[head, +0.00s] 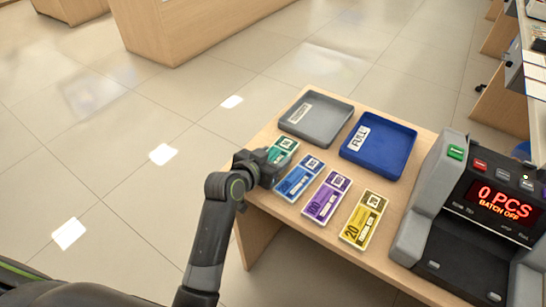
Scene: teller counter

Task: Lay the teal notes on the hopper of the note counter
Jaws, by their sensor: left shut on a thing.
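The teal notes (286,145) lie at the left end of a row of note bundles on the wooden counter, partly hidden by my left gripper. My left gripper (273,160) comes in from the left and is shut on the teal notes at their near end. I cannot tell whether they are lifted off the counter. The note counter (431,205) stands at the right, with a red display reading "0 PCS BATCH OFF". My right gripper is not in view.
Blue notes (299,179), purple notes (327,198) and yellow notes (363,220) lie beside the teal ones. A grey tray (327,127) and a blue tray labelled FULL (385,158) sit behind them. The counter's left edge is close to my arm.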

